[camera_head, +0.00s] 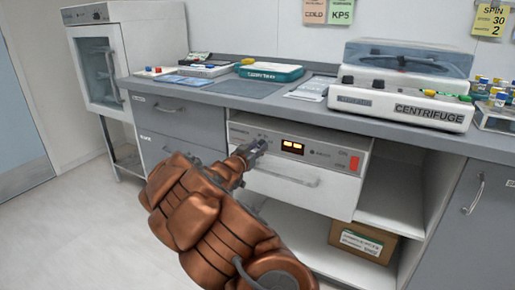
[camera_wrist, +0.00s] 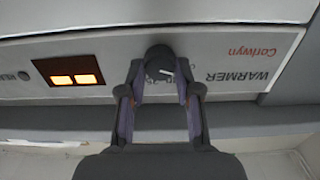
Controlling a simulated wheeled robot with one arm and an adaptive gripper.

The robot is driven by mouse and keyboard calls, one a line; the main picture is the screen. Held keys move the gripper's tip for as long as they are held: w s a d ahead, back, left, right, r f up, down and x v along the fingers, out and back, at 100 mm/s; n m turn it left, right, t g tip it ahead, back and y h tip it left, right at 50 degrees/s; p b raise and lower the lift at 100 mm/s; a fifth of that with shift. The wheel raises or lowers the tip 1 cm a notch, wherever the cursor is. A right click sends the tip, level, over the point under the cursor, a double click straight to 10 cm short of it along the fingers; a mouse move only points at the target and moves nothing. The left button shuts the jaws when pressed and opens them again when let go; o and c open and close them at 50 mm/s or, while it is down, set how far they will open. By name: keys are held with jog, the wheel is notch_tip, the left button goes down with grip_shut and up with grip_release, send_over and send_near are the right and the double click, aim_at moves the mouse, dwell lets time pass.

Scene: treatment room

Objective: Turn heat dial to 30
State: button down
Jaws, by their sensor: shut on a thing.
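The warmer (camera_head: 330,155) is a pale drawer-like unit under the counter, with a handle below its control panel. Its dark round heat dial (camera_wrist: 160,58) shows in the wrist view, with a white pointer mark; the head view has it hidden behind my gripper (camera_head: 257,147). In the wrist view my gripper (camera_wrist: 158,78) has one finger on each side of the dial and is shut on it. The panel lettering is upside down there. A lit orange display (camera_wrist: 75,77) sits beside the dial; its digits are unreadable. It also shows in the head view (camera_head: 292,147).
The grey counter (camera_head: 320,110) overhangs the warmer. A centrifuge (camera_head: 405,105) and a teal box (camera_head: 270,72) stand on it. A cardboard box (camera_head: 362,242) sits on the open shelf below. The floor at left is clear.

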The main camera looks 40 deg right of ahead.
jog(key=shift+r+m, duration=0.1)
jog(key=shift+m, duration=0.6)
jog(key=shift+d+m, duration=0.1)
jog(key=shift+m, duration=0.9)
jog(key=shift+s+f+m+b, duration=0.1)
jog(key=shift+f+m+b, duration=0.1)
jog(key=shift+m+b, duration=1)
jog(key=shift+r+m+b, duration=0.1)
jog(key=shift+m+b, duration=0.35)
jog(key=shift+m, duration=1.25)
jog(key=shift+d, duration=0.1)
jog(key=c, duration=0.8)
grip_release()
